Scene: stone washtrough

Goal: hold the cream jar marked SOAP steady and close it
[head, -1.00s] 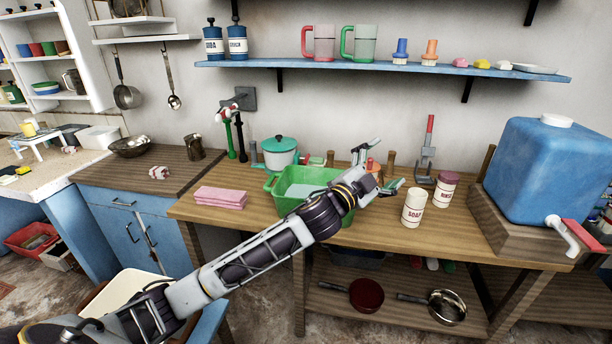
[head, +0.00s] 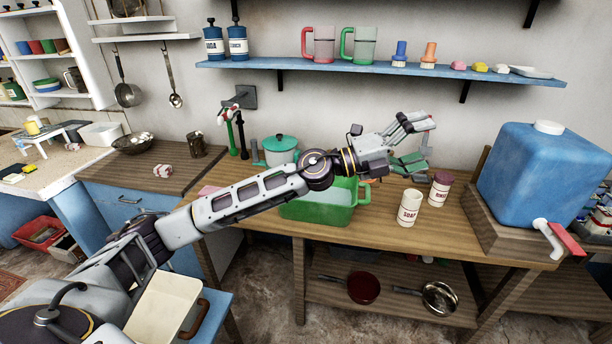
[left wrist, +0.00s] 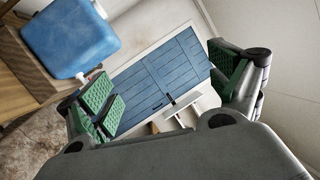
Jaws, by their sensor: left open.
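The cream jar marked SOAP (head: 409,208) stands upright on the wooden table, right of the green tub. Its top looks pale, with no coloured lid on it; whether it is open inside is too small to tell. I cannot make out a loose lid for it. My left gripper (head: 420,144) is open and empty, above and behind the jar, with its fingers pointing right. In the left wrist view the green-padded fingers (left wrist: 168,88) are spread wide with nothing between them, and the jar is not seen there. My right gripper is not in view.
A second cream jar with a maroon lid (head: 441,188) stands right behind the SOAP jar. A green tub (head: 320,210) is to the left, partly behind my left arm. A blue water container (head: 530,178) stands at the right. Table in front of the jars is clear.

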